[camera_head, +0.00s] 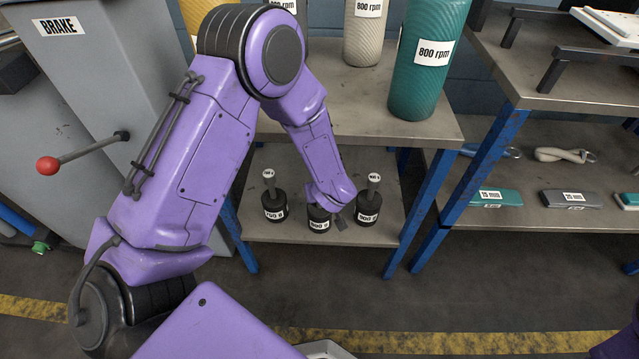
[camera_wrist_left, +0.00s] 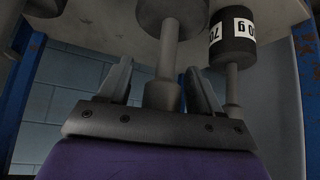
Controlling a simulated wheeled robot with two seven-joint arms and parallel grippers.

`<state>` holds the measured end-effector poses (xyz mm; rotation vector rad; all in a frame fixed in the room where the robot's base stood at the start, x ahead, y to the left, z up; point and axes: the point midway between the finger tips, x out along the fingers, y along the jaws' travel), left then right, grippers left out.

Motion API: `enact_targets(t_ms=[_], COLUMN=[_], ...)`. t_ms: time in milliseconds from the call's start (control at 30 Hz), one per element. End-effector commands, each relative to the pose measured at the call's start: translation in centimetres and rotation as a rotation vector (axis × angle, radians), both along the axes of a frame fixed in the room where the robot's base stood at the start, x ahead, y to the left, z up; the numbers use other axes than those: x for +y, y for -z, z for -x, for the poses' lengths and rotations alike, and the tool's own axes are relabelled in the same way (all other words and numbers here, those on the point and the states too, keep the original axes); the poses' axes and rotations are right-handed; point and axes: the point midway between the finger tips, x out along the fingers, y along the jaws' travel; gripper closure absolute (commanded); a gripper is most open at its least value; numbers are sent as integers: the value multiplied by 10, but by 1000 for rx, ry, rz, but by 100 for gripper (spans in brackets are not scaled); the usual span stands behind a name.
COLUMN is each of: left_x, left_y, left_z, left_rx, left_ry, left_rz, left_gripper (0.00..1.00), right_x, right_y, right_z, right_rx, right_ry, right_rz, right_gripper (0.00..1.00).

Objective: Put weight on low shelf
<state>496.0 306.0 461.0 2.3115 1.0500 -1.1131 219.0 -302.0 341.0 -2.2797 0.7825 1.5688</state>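Three dark cylindrical weights with upright knobbed handles stand on the low shelf (camera_head: 285,231): the left weight (camera_head: 274,205), the middle weight (camera_head: 318,219) and the right weight (camera_head: 367,208). My left gripper (camera_head: 338,222) is down at the middle weight, whose handle is hidden by my arm. The left wrist view looks upside down, with the shelf at the top. There the open fingers (camera_wrist_left: 157,66) stand apart, one on each side of the middle weight's handle (camera_wrist_left: 161,88), with gaps visible. The left weight (camera_wrist_left: 232,38) hangs at the right there. My right gripper is out of view.
Above the low shelf is a tabletop with a teal cylinder (camera_head: 428,60) and a cream cylinder (camera_head: 366,30). Blue legs (camera_head: 432,200) bound the shelf. A grey brake machine with a red-knobbed lever (camera_head: 47,166) stands left. Another shelf with flat cases (camera_head: 568,198) stands right.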

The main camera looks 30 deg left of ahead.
Motion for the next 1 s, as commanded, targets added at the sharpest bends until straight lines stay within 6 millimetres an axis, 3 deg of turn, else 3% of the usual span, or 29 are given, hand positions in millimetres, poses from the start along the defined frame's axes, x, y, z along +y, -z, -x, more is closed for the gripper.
enact_targets(t_ms=[133,400,600,867,933,1000], left_x=[-4,-35,-52,-56,-51,-36], left_y=[-11,-67,-92,-96,-85,-56], left_z=[4,31,46,50,57,80], left_rx=[1,-1,-1,1,15,51], left_ry=[0,2,1,-1,7,30], left_rz=[1,1,1,-1,-12,-42], left_gripper=[35,35,35,35,35,35], right_x=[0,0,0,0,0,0], right_y=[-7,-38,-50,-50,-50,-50], right_z=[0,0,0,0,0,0], right_rx=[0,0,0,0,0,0], right_ry=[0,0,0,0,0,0], right_rz=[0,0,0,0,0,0], right_gripper=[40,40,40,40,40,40])
